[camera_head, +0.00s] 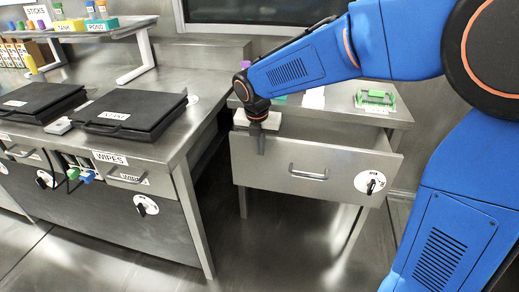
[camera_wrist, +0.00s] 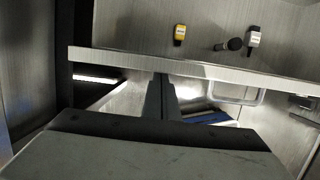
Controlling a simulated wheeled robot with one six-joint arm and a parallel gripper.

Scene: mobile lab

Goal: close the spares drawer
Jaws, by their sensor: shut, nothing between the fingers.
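The drawer (camera_head: 280,178) under the right-hand bench is pulled out; no name on it is readable. Its metal front has a bar handle (camera_head: 308,174), which also shows in the wrist view (camera_wrist: 238,98). In the wrist view the top edge of the drawer front (camera_wrist: 190,66) crosses the picture, with the drawer's inside beyond it. My gripper (camera_head: 261,150) is shut and empty, pointing down at the outer face of the front, left of the handle. In the wrist view its fingers (camera_wrist: 160,92) are just on the outer side of that edge; I cannot tell whether they touch.
In the drawer lie a yellow item (camera_wrist: 180,34), a dark cylinder (camera_wrist: 234,44) and a grey-white item (camera_wrist: 253,38). A round white plate with a black knob (camera_head: 372,183) is on the front's right. A green rack (camera_head: 378,98) stands on the bench. The left bench (camera_head: 185,140) stands close by.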

